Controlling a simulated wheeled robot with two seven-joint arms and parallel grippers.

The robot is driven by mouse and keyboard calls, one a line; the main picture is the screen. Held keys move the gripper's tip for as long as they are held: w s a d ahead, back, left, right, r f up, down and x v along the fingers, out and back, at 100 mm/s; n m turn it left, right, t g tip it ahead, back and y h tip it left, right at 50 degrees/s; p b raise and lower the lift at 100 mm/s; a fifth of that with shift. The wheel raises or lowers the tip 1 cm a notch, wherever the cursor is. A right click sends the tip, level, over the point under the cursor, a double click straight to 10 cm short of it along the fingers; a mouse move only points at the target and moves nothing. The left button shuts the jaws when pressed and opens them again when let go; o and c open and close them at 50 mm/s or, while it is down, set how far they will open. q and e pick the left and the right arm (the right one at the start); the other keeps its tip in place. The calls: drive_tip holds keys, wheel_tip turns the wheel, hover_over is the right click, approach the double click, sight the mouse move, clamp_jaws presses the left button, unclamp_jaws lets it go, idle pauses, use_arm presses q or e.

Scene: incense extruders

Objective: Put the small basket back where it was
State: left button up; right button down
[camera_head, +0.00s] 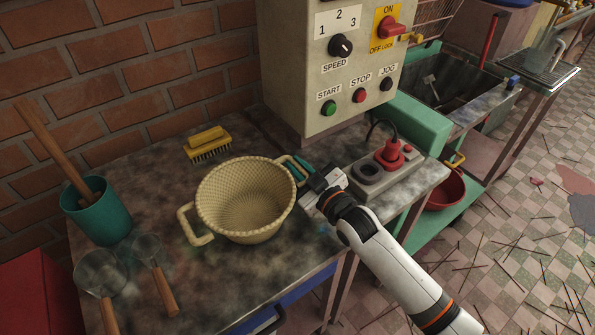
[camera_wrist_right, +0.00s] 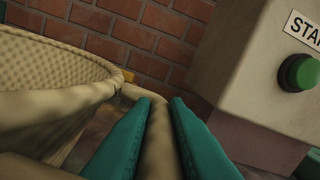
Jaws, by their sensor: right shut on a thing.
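The small basket (camera_head: 246,212) is cream-coloured, woven, round and open at the top, with a handle at each side. It is upright over the table's worn top, and I cannot tell whether its base touches it. My right gripper (camera_head: 300,171) is shut on the basket's right handle. In the right wrist view, the teal fingers (camera_wrist_right: 157,130) close on both sides of the handle, with the basket's wall (camera_wrist_right: 45,75) at the left. The basket looks empty. My left gripper is not in view.
A yellow brush (camera_head: 207,142) lies behind the basket. The control box (camera_head: 325,70) rises behind my gripper. A grey switch unit with a red plug (camera_head: 389,154) is at the right.

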drive_tip(key=shift+f, duration=0.45)
drive_tip(key=c, duration=1.4)
unclamp_jaws()
drive_tip(key=shift+s+d, duration=0.1)
drive_tip(key=v, duration=1.1)
drive_tip(key=shift+s+d, duration=0.2)
drive_tip(key=shift+s, duration=0.15)
